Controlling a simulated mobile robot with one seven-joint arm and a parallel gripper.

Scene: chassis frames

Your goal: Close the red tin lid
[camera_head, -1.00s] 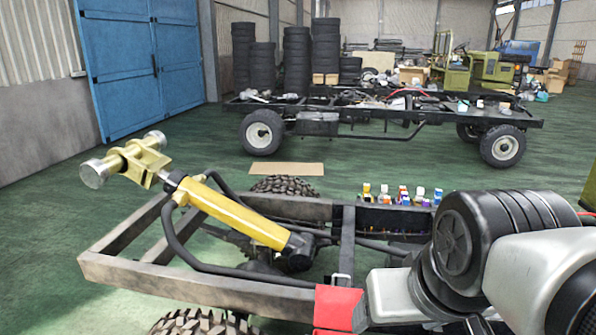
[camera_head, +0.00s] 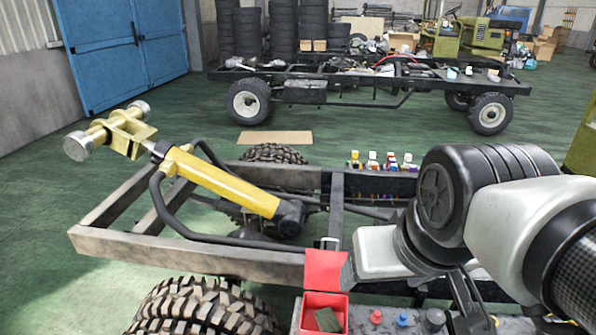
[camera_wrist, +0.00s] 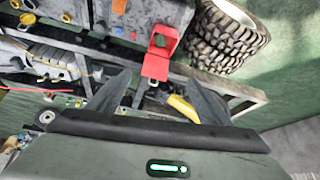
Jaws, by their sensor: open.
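The red tin (camera_head: 308,320) sits at the bottom edge of the head view, partly cut off. Its lid (camera_head: 325,269) stands raised at the tin's far side, so the tin is open and a dark green item (camera_head: 327,320) shows inside. In the wrist view the tin (camera_wrist: 176,32) is at the upper middle, with the lid (camera_wrist: 155,66) below it. My gripper (camera_wrist: 161,80) is open and empty, its two dark fingers apart, with the lid showing between and beyond the fingertips. I cannot tell the exact distance.
A surface beside the tin holds blue and red knobs (camera_head: 403,319). A bare truck frame (camera_head: 190,254) with a yellow cylinder (camera_head: 225,185) lies beyond it, and a large tyre (camera_head: 205,306) is at the left. Small bottles (camera_head: 380,161) stand on the frame.

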